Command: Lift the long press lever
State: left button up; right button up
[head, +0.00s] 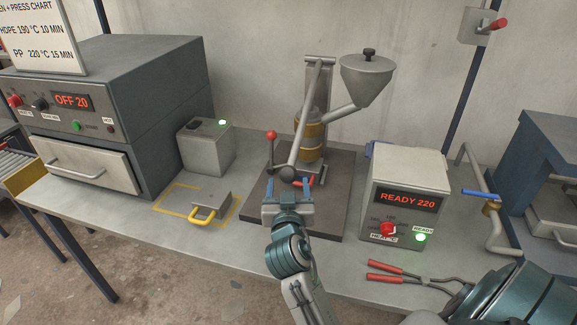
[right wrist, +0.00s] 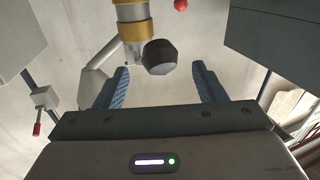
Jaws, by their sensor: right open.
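The long press lever (head: 306,115) slants down from the top of the press column (head: 318,85) to a black knob (head: 287,173) at its lower end. My right gripper (head: 288,184) is open at the knob, with one blue finger on each side. In the right wrist view the knob (right wrist: 159,57) shows between and just beyond the fingertips (right wrist: 160,72), with gaps on both sides. No contact is visible. My left gripper is not in view.
A short lever with a red ball (head: 271,135) stands left of the long lever. A hopper (head: 367,78) and banded barrel (head: 310,130) are behind. The READY 220 controller (head: 408,190) stands right; a yellow-handled mold (head: 208,204) lies left. Red-handled tongs (head: 395,275) lie in front.

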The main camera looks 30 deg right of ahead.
aim_at(288, 168)
jog(key=p+x, duration=0.2)
jog(key=x, duration=0.4)
jog(key=shift+r, duration=0.15)
jog(key=shift+w+d, duration=0.35)
jog(key=shift+w, duration=0.15)
